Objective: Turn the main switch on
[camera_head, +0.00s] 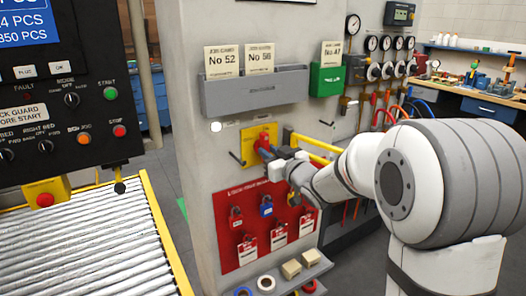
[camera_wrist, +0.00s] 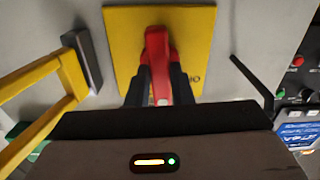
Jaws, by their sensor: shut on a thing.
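The main switch is a red rotary handle (camera_wrist: 157,48) on a yellow plate (camera_wrist: 122,32) fixed to the grey cabinet wall. In the head view the yellow plate (camera_head: 250,134) is above the red lockout board, with the handle partly hidden by my gripper. My gripper (camera_wrist: 159,88) is shut on the red handle, with one dark finger on each side of it. The handle runs up and down in the wrist view. Lettering on the plate is mostly covered by the fingers. My gripper (camera_head: 270,153) also shows at the plate in the head view.
A red lockout board (camera_head: 225,205) with padlocks and tags hangs below. A grey card holder (camera_head: 255,90) is above. A yellow rail (camera_head: 313,147) juts out at the right, close to my wrist; it also shows in the wrist view (camera_wrist: 40,85). A roller conveyor (camera_head: 85,245) stands left.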

